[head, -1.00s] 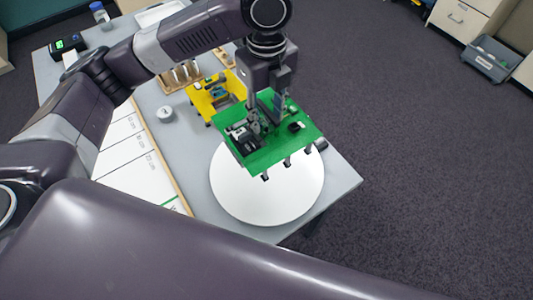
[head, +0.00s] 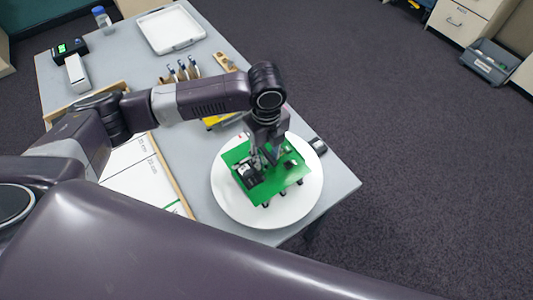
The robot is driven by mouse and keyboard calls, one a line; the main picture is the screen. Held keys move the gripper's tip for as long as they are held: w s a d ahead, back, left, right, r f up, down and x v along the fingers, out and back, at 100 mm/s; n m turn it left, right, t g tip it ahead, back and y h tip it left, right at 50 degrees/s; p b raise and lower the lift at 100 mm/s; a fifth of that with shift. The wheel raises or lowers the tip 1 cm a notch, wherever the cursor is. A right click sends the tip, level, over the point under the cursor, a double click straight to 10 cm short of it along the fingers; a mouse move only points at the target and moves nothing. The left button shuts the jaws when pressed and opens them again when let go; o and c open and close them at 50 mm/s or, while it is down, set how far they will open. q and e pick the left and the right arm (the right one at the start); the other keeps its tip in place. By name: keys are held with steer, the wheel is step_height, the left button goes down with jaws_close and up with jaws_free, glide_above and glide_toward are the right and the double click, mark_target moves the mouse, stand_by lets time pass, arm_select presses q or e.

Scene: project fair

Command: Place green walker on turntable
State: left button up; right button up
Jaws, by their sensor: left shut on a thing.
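The green walker (head: 265,186) is a flat green plate with dark parts on top and short dark legs below. It is over the white round turntable (head: 233,208), within its outline in the head view. I cannot tell whether its legs touch the surface. My left gripper (head: 263,163) points down and is shut on the walker near the middle of its top. The turntable sits at the near right corner of the grey table. My right gripper is not in view.
A yellow thing (head: 222,119) is partly hidden behind my left arm. A marked board (head: 146,176) lies at left. A white tray (head: 171,31) sits at the back. Table edges are close on the turntable's right and near sides.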

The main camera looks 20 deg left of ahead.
arm_select(q)
steer(key=o, duration=1.3)
step_height(320, 180, up, 11)
steer(key=shift+r+b, duration=0.1)
steer(key=shift+b, duration=0.8)
steer(key=shift+r, duration=0.5)
